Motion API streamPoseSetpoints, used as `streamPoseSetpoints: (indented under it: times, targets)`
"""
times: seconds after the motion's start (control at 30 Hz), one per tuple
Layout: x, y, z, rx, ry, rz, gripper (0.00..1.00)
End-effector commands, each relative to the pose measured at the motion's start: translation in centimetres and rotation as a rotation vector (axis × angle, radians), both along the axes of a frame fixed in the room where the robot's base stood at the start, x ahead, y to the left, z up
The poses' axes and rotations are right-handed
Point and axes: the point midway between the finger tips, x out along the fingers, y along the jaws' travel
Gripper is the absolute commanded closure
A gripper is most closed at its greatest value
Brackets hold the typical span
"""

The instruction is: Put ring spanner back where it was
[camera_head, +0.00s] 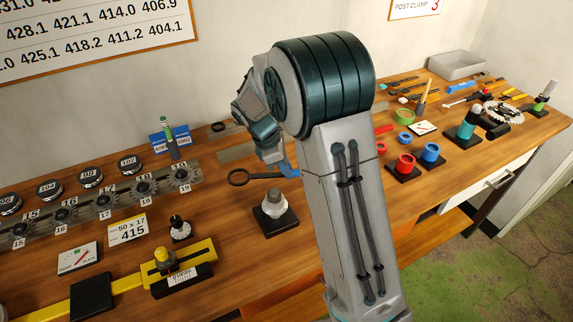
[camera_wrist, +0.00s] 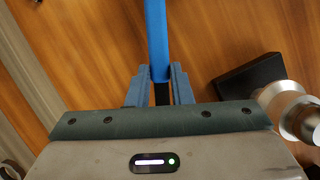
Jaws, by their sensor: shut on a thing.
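The ring spanner has a dark ring end (camera_head: 238,177) pointing left and a blue handle that shows in the wrist view (camera_wrist: 155,30). My gripper (camera_wrist: 158,72) is shut on the blue handle, with one finger on each side. The spanner's far handle end is hidden behind my arm in the head view. In the wrist view its ring end is out of frame.
A metal strip with numbered round pieces (camera_head: 104,205) runs along the left. A blue sign (camera_head: 168,141) and a green-topped marker stand behind. A yellow tool (camera_head: 180,262) lies in front. Red and blue cups (camera_head: 431,153) stand right of my arm. A grey bin (camera_head: 458,66) is far right.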

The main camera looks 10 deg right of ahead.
Motion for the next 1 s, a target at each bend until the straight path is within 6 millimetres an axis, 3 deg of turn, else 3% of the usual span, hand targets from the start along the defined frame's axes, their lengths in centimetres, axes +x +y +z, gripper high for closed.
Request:
streamPoseSetpoints:
  times: [0.13, 1.0]
  targets:
    - [0.0, 0.0, -1.3, 0.0, 0.0, -0.001, 1.0]
    - [0.0, 0.0, -2.2, 0.0, 0.0, -0.001, 1.0]
